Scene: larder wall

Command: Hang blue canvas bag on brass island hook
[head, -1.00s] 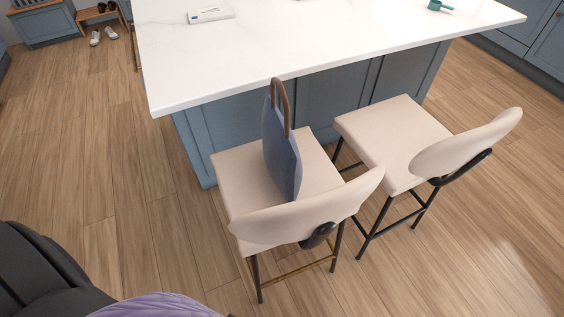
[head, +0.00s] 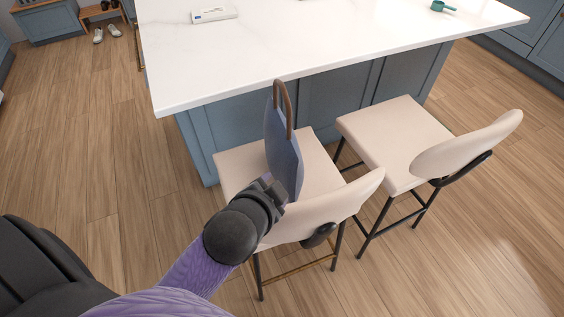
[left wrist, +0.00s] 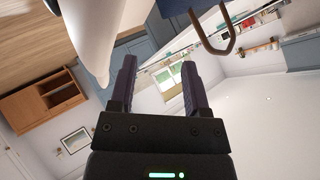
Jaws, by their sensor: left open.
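The blue canvas bag (head: 284,150) stands upright on the seat of the left cream stool (head: 231,168), its brown handle (head: 290,108) sticking up toward the island's edge. My left gripper (head: 272,188) is beside the lower near side of the bag, over the stool; the arm hides part of the stool. In the left wrist view the gripper (left wrist: 156,82) is open with nothing between its fingers. The bag's handle (left wrist: 216,38) and a blue edge of the bag (left wrist: 185,8) show above the right finger. I see no brass hook. My right gripper is not in view.
The white-topped island (head: 320,52) stands behind the stools, with a white box (head: 214,14) and a green scoop (head: 441,6) on it. A second cream stool (head: 395,140) stands to the right. Shoes (head: 98,36) lie far left. The wooden floor at left is clear.

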